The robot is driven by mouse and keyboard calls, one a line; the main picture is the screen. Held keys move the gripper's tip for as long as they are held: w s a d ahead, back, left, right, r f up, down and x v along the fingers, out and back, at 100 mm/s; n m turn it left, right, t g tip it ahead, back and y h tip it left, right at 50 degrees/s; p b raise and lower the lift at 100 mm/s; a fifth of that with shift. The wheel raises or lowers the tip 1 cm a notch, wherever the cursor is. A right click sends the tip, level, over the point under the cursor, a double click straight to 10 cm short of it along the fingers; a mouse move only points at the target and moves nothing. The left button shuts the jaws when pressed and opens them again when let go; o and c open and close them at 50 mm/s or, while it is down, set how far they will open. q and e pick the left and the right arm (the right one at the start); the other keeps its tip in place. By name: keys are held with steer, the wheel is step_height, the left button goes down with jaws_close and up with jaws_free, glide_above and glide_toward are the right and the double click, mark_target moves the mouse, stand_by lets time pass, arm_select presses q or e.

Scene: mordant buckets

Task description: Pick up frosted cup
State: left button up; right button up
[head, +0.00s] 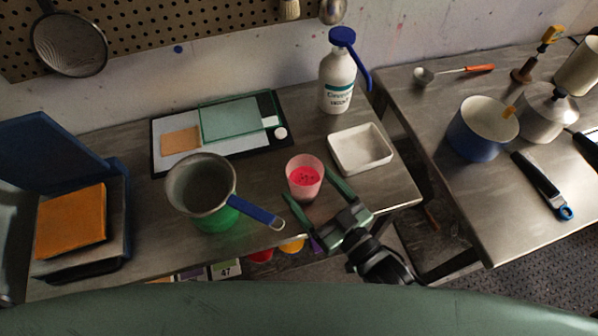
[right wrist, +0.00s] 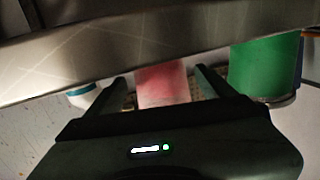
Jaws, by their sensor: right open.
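The frosted cup (head: 304,181) is a pinkish translucent cup with bright pink contents and dark specks. It stands upright near the table's front edge, between a pot and a white tray. My right gripper (head: 307,185) is open, coming from the front right, with its two green fingers spread on either side of the cup's near part. In the right wrist view the pink cup (right wrist: 163,86) shows between the open fingers (right wrist: 161,86). Whether either finger touches the cup, I cannot tell. My left gripper is not in view.
A pot with a blue handle (head: 258,211) sits on a green container (head: 222,219) left of the cup, its handle reaching toward my gripper. A white square tray (head: 361,148) is close on the right. A white bottle (head: 337,82) stands behind. A gap separates the right table (head: 470,200).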

mark_target(297, 172)
steer(key=shift+p+x, duration=0.4)
steer(key=shift+x, duration=0.4)
steer(key=x, duration=0.3)
steer(key=shift+w+a+f+p, duration=0.15)
steer(key=shift+w+a+p, duration=0.1)
steer(key=shift+p, duration=0.15)
steer(key=shift+w+a, duration=0.1)
steer(key=shift+w, duration=0.05)
steer(key=c, duration=1.6)
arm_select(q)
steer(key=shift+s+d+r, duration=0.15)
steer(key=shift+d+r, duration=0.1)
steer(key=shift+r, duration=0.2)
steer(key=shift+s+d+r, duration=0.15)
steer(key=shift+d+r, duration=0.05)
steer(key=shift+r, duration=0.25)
arm_select(e)
steer(key=shift+c, duration=0.2)
steer(key=shift+r, duration=0.2)
